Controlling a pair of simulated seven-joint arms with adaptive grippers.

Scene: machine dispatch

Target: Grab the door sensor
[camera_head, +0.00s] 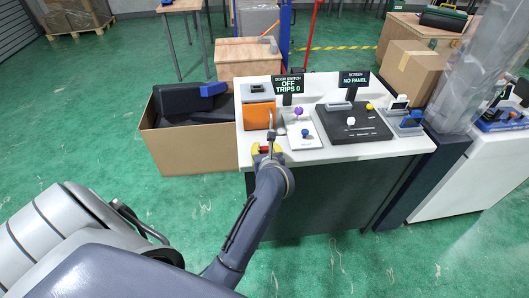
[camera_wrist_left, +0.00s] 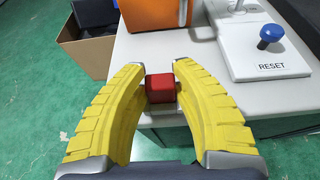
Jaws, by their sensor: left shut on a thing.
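A small red block (camera_wrist_left: 160,88) on a pale grey base sits at the front edge of the white table top; it is the likely door sensor, though no label shows on it. My left gripper (camera_head: 266,150) has its yellow curved fingers closed on either side of the red block, which also shows between them in the head view. In the left wrist view, the fingers (camera_wrist_left: 160,72) stand left and right of the block. The block's lower part is partly hidden. My right gripper is in neither view.
An orange box (camera_head: 256,117) stands just behind the block. A white RESET plate (camera_wrist_left: 265,60) with a blue knob (camera_wrist_left: 271,34) is to the right. A black panel (camera_head: 352,126) lies further right. A door switch sign (camera_head: 288,85) reads OFF, TRIPS 0. A cardboard box (camera_head: 187,158) stands left.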

